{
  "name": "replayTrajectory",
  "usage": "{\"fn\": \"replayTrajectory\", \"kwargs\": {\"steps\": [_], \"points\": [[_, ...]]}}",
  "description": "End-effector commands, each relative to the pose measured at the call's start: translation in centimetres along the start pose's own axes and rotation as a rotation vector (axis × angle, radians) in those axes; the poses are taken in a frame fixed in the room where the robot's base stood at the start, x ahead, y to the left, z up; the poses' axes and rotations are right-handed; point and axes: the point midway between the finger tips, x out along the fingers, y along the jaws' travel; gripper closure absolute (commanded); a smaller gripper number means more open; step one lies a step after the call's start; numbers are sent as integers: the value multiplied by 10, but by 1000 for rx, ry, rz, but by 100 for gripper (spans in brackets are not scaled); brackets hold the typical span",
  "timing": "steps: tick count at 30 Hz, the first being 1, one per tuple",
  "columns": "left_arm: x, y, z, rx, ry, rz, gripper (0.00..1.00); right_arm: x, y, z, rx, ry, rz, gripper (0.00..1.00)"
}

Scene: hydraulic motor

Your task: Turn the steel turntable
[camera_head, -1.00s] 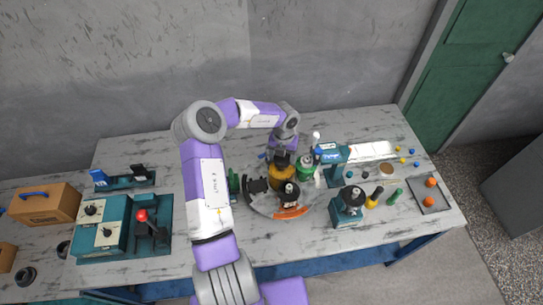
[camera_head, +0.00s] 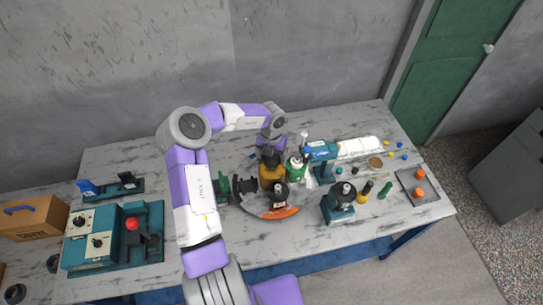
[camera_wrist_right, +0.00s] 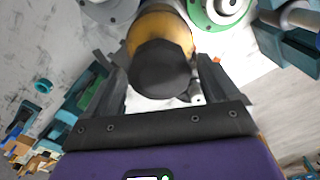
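The turntable (camera_head: 262,210), a low round plate with a grey and orange rim, stands at the front middle of the table in the head view. Around it stand a yellow cylinder with a black top (camera_head: 271,178), a green and white part (camera_head: 295,170), a black-topped part (camera_head: 279,192) and a black flanged part (camera_head: 245,185). My right gripper (camera_head: 268,150) points down over the yellow cylinder. In the right wrist view its fingers (camera_wrist_right: 165,75) are apart on either side of the black top, with a narrow gap at the right. My left gripper is out of view.
A teal control box with a red-knobbed lever (camera_head: 132,223) and a cardboard box (camera_head: 35,217) are at the left. A teal press (camera_head: 338,205), a teal stand with a white cylinder (camera_head: 322,152) and a tray with orange balls (camera_head: 425,192) are at the right.

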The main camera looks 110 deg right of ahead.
Motion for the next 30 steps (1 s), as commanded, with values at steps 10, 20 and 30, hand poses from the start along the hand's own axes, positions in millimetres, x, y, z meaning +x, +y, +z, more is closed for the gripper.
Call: {"fn": "replayTrajectory", "kwargs": {"steps": [10, 20, 30], "points": [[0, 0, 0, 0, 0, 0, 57, -2, 0, 0, -1, -1, 0, 5], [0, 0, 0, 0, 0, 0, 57, -52, 1, 0, -1, -3, 2, 5], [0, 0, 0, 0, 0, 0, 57, -76, 0, 0, 0, 0, 0, 5]]}}
